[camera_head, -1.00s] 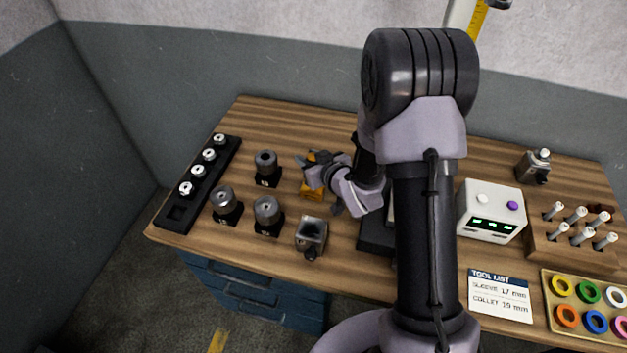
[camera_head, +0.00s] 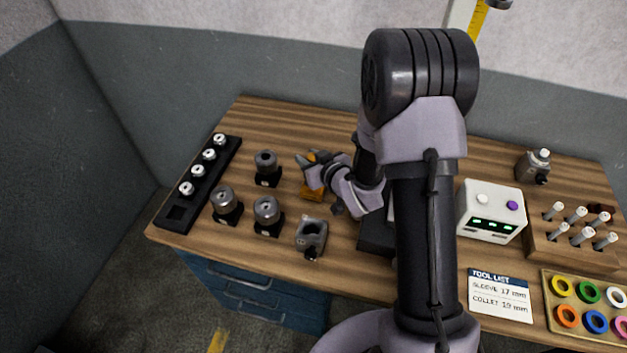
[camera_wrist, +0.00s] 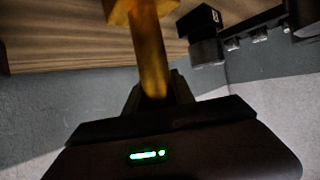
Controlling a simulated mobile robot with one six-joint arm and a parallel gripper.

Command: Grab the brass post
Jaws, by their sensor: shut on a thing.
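The brass post (camera_wrist: 151,55) rises from a brass block in the wrist view. My gripper (camera_wrist: 155,97) is shut on the post near its end, with one dark finger on each side. In the head view the brass post's orange-yellow base (camera_head: 312,193) stands on the wooden bench, left of my arm. My gripper (camera_head: 307,161) is at the top of the post there and hides most of its shaft.
Dark holders with grey cylinders (camera_head: 267,209) stand left of the post. A grey block with a hole (camera_head: 311,233) is in front. A black rack (camera_head: 180,213) is at far left. A white box (camera_head: 491,210) and wooden peg block (camera_head: 572,255) are right of my arm.

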